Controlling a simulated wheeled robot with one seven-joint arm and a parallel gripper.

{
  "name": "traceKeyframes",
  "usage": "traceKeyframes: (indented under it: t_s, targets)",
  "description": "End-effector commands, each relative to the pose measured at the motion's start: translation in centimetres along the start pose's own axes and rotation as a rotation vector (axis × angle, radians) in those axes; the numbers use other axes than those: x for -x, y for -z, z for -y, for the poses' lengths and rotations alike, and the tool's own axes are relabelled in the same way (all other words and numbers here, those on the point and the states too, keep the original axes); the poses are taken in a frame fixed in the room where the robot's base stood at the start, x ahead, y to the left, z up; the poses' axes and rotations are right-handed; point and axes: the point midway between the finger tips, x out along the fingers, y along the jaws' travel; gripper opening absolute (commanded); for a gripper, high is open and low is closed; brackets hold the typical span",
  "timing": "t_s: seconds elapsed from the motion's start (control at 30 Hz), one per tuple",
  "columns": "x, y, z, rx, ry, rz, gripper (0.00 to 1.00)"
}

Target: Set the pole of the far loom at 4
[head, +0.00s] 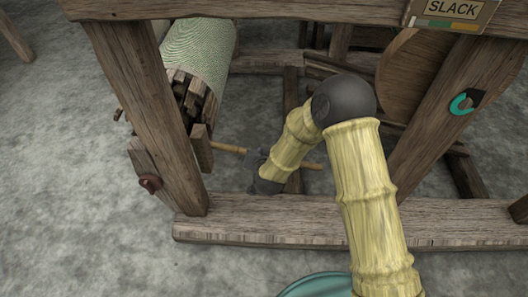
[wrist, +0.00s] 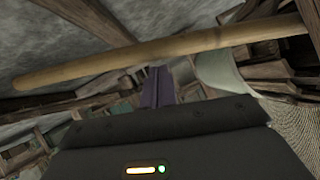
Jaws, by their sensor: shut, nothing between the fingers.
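A tan wooden pole (head: 228,148) sticks out from beside the cloth roll of the wooden loom (head: 300,215). Its other end shows to the right of my arm; my arm hides its middle. In the wrist view the pole (wrist: 150,52) runs slanted across the upper picture, just beyond my fingers. My gripper (wrist: 157,72) is shut and empty, its dark purple fingers close together near the pole. I cannot tell whether they touch it. In the head view my arm reaches into the frame and its fingertips are hidden. No number is readable.
A roll of pale green cloth (head: 200,50) hangs at the left. A sign reading SLACK (head: 450,12) with a coloured bar is on the top beam. A teal hook (head: 463,103) is on the right post and a reddish knob (head: 150,183) at lower left. Beams surround my arm.

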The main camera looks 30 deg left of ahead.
Motion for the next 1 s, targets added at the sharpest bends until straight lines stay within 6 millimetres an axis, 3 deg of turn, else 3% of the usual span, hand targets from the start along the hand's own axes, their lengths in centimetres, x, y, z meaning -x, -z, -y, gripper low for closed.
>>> traceKeyframes:
  t_s: [0.27,0.57,1.0]
  targets:
    - [0.4,0.6,-0.1,-0.001,-0.002,-0.001,0.00]
    - [2.9,3.2,-0.1,-0.001,-0.003,-0.001,0.00]
    - [11.1,3.2,-0.2,0.000,-0.002,0.002,0.00]
